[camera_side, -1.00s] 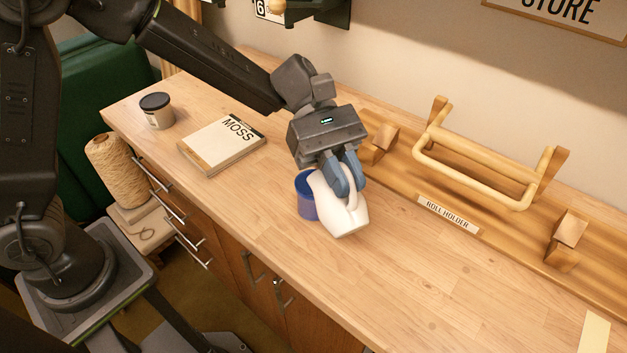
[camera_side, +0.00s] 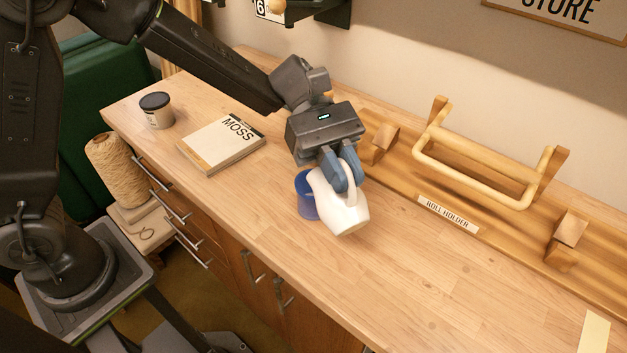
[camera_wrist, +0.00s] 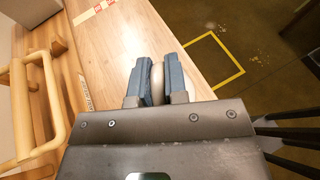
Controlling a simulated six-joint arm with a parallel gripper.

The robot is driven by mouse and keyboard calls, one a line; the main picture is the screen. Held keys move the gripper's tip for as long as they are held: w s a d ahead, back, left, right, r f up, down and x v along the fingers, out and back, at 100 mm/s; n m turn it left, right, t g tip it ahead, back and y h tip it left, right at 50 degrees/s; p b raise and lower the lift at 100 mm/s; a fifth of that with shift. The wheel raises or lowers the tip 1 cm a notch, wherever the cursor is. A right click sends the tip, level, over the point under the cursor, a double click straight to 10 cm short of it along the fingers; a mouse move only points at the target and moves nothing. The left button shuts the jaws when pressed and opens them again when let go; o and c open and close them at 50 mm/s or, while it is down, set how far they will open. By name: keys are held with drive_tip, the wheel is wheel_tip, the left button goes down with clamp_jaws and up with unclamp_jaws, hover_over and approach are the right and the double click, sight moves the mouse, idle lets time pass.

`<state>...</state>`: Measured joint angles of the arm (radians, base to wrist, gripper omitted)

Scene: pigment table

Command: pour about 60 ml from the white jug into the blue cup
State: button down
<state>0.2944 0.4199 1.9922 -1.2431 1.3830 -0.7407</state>
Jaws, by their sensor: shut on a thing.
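The white jug (camera_side: 343,213) is held above the worktop in the side view, tilted with its mouth end toward the blue cup. My gripper (camera_side: 341,173) is shut on the jug's handle. The blue cup (camera_side: 304,196) stands upright on the worktop just left of the jug, partly hidden behind it. The jug's mouth is close to the cup's rim; no stream shows, and the levels inside cannot be seen. In the wrist view my gripper (camera_wrist: 157,83) has a pale rounded part of the jug (camera_wrist: 157,72) between its fingers; the cup is hidden there.
A book marked MOSS (camera_side: 222,144) and a dark-lidded pot (camera_side: 157,110) lie to the left on the wooden worktop (camera_side: 420,285). A wooden roll holder (camera_side: 472,170) stands along the wall side.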

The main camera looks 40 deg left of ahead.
sight(351, 197)
drive_tip(key=shift+w+a+r, duration=0.1)
drive_tip(key=shift+a+r, duration=0.05)
drive_tip(key=shift+a, duration=0.05)
idle(0.3)
drive_tip(key=shift+w+a+f+g+h, duration=0.1)
drive_tip(key=shift+w+a+g+h, duration=0.1)
drive_tip(key=shift+a+h, duration=0.2)
drive_tip(key=shift+w+a+f+g+h, duration=0.1)
drive_tip(key=shift+w+a+g+h, duration=0.1)
drive_tip(key=shift+a+h, duration=0.15)
idle(0.4)
drive_tip(key=d+y, duration=0.1)
drive_tip(key=s, duration=0.1)
drive_tip(key=d+t+y, duration=0.1)
drive_tip(key=shift+s+d+f+y, duration=0.15)
drive_tip(key=shift+d+f+y, duration=0.1)
drive_tip(key=shift+d+y, duration=0.1)
drive_tip(key=shift+s+d+f+t+y, duration=0.15)
drive_tip(key=shift+d+f+t+y, duration=0.2)
drive_tip(key=shift+f+y, duration=0.3)
drive_tip(key=shift+s+d+f+t+y, duration=0.15)
drive_tip(key=shift+d+f+t+y, duration=0.15)
drive_tip(key=shift+f+y, duration=0.35)
drive_tip(key=shift+s+d+f+t+y, duration=0.15)
drive_tip(key=shift+d+f+t+y, duration=0.25)
drive_tip(key=shift+y, duration=0.4)
